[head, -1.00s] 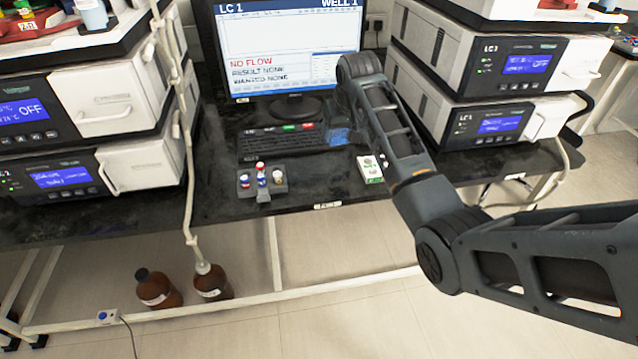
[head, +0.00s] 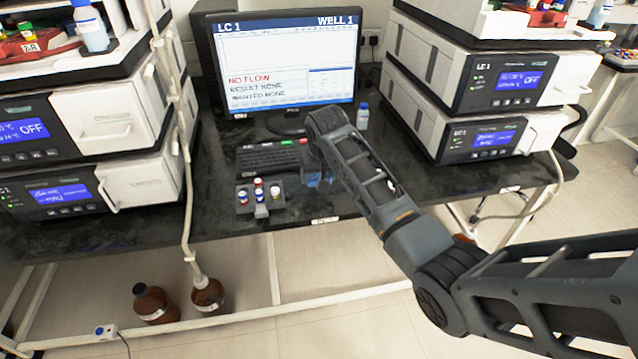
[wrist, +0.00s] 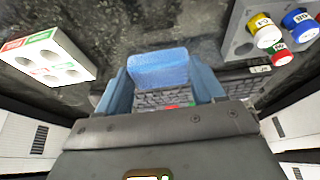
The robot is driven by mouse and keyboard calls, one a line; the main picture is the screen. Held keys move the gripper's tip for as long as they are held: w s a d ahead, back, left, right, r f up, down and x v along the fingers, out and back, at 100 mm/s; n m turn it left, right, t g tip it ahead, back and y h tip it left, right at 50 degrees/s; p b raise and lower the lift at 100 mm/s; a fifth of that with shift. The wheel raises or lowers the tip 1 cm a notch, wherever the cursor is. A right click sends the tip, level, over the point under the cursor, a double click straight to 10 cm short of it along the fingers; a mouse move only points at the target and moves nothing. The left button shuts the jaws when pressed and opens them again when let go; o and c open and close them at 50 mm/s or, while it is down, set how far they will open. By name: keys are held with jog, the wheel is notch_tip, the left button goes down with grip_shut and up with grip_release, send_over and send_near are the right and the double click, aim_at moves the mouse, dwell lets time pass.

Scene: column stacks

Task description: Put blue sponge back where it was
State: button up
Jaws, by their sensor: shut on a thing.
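The blue sponge (wrist: 158,66) is between the two blue-grey fingers of my gripper (wrist: 160,82) in the wrist view. The gripper is shut on it. In the head view my gripper (head: 318,181) is over the black bench, just right of the grey vial rack and in front of the keyboard's right end. The arm hides most of the sponge there. I cannot tell how high the sponge is above the bench.
The grey rack (head: 247,190) holds several capped vials. A white box with round holes (wrist: 45,58) lies on the other side in the wrist view. The keyboard (head: 270,157), monitor (head: 285,60) and a blue-capped bottle (head: 362,116) stand behind. Instrument stacks flank the bench.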

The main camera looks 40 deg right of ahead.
jog(key=shift+f, duration=2)
jog(key=shift+f, duration=0.1)
jog(key=o, duration=1.1)
jog(key=v, duration=1.2)
